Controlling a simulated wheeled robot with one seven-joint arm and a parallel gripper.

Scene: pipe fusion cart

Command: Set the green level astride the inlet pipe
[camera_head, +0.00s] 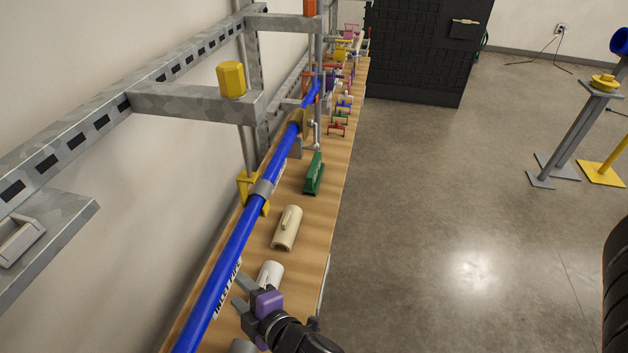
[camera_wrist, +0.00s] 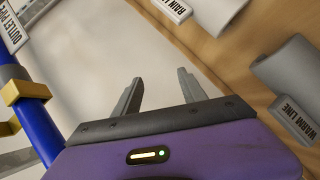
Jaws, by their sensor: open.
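The green level (camera_head: 313,174) rests on the wooden bench, right of the blue pipe and beyond the cream piece. The blue inlet pipe (camera_head: 239,245) runs lengthwise above the bench and carries an INLET PIPE label (camera_head: 228,288) at its near part. My gripper (camera_head: 240,292) is near the bottom of the head view, beside the labelled part of the pipe. It is open, with nothing between its fingers (camera_wrist: 158,92) in the wrist view. The level is not visible in the wrist view.
A cream pipe cover (camera_head: 287,228) and a white one (camera_head: 269,275) lie on the bench (camera_head: 313,232) between my gripper and the level. Yellow supports (camera_head: 250,190) hold the pipe. A grey rack (camera_head: 190,104) overhangs at left. A blue pipe with an OUTLET PIPE label (camera_wrist: 12,25) shows in the wrist view.

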